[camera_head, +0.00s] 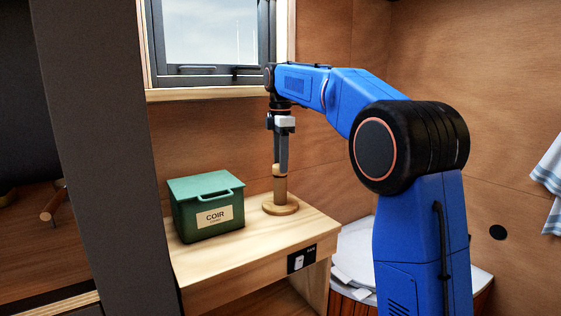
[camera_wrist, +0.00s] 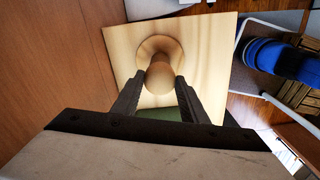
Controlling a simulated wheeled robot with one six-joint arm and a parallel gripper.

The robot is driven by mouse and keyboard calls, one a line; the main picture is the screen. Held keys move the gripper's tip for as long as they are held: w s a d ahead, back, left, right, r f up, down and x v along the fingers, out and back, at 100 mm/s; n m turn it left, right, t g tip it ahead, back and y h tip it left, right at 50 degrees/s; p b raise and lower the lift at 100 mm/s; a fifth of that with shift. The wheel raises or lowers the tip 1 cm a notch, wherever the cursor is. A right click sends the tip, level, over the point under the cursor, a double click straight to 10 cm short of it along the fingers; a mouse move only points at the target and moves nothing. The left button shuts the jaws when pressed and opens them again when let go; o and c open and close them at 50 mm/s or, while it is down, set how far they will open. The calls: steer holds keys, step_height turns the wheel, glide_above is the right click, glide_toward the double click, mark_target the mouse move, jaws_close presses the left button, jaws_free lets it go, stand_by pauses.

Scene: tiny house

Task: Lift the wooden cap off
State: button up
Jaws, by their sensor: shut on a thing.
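The wooden cap (camera_head: 281,208) is a pale round disc with an upright post and a darker rounded knob on top. It stands upright at the right part of the light wooden bench top (camera_head: 250,231), and its disc looks to rest on the wood. My gripper (camera_head: 280,170) points straight down and is shut on the knob. In the wrist view, the fingers of my gripper (camera_wrist: 159,80) are on either side of the knob, with the disc of the cap (camera_wrist: 158,46) beyond it. What lies under the disc is hidden.
A green lidded box (camera_head: 207,207) labelled COIR stands on the bench left of the cap. A window (camera_head: 210,35) is in the wall behind. A white lid-like surface (camera_head: 350,250) is right of the bench, and a striped towel (camera_head: 550,180) hangs at the far right.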

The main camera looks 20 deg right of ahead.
steer(key=shift+r, duration=0.1)
steer(key=shift+r, duration=1.9)
